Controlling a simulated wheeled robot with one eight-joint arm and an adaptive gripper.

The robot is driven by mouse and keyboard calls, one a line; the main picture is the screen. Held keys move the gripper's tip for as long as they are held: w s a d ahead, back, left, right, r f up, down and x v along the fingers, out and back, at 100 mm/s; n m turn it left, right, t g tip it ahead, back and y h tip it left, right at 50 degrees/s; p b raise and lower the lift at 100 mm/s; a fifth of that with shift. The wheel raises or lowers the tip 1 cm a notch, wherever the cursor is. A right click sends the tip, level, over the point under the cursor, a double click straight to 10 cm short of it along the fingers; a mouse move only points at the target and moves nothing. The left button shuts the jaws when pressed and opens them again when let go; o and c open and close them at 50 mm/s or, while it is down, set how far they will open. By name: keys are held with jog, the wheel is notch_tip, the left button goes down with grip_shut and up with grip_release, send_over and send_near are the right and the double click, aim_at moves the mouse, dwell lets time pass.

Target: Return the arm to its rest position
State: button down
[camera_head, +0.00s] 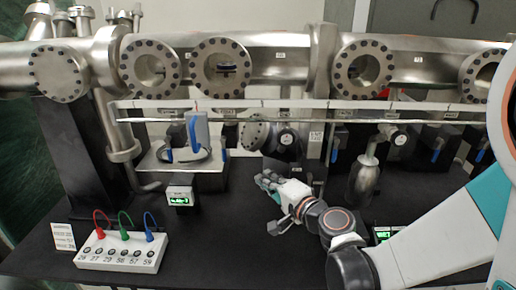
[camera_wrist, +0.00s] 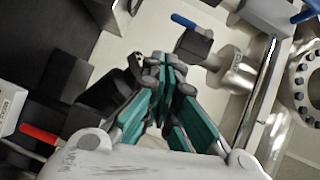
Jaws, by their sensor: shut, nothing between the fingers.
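My gripper (camera_head: 262,184) is in the middle of the head view, over the black table and in front of the lower pipework. It is white and grey with green-teal finger pads. The wrist view shows the gripper (camera_wrist: 166,62) with its fingertips together and nothing between them. My arm is bent, coming in from the right edge of the head view through dark joints to the gripper. A valve with a blue handle (camera_wrist: 184,20) shows just beyond the fingertips in the wrist view. I cannot tell the gap between them.
A steel vacuum pipe (camera_head: 280,62) with several bolted flanges spans the back. A white socket box (camera_head: 120,252) with red, green and blue cables stands front left. A small display (camera_head: 180,196) stands behind it. A steel bottle-shaped part (camera_head: 365,180) is close right of my gripper. The front middle table is clear.

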jog(key=s+d+f+n+g+h, duration=0.1)
jog(key=s+d+n+g+h, duration=0.2)
jog(key=s+d, duration=0.5)
jog(key=s+d+f+n+g+h+b, duration=0.1)
jog(key=s+d+n+g+h, duration=0.3)
jog(key=s, duration=1.1)
jog(key=d+n+h, duration=0.2)
jog(key=d, duration=0.2)
jog(key=shift+n, duration=0.3)
